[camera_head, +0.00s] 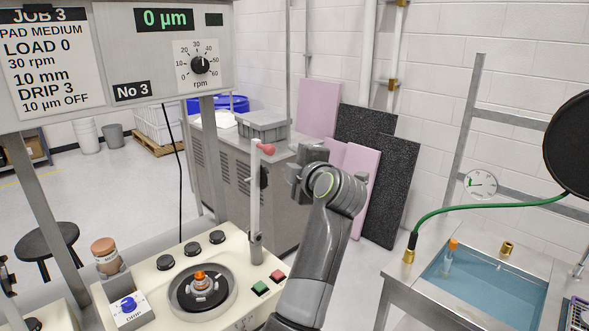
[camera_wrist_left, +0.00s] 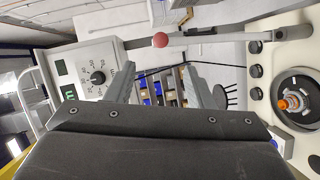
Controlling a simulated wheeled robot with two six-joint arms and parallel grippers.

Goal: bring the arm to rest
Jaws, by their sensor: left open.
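My left arm rises from the bottom of the head view, and its gripper (camera_head: 294,172) is up beside the red-knobbed lever of the polishing machine. The gripper's own fingers are mostly hidden there by the wrist. In the left wrist view the two fingers stand well apart, and the gripper (camera_wrist_left: 160,64) is open with nothing held. The red knob (camera_head: 266,148) tops a pale upright lever (camera_head: 255,200). In the left wrist view the knob (camera_wrist_left: 160,40) shows just past the fingertips; I cannot tell how far beyond. My right gripper is in neither view.
The cream machine top (camera_head: 228,252) carries a round plate (camera_head: 228,290), knobs and buttons. A display panel (camera_head: 120,60) hangs above left. A steel sink (camera_head: 480,290) with a green hose (camera_head: 450,210) stands at right. A grey cabinet (camera_head: 225,170) is behind.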

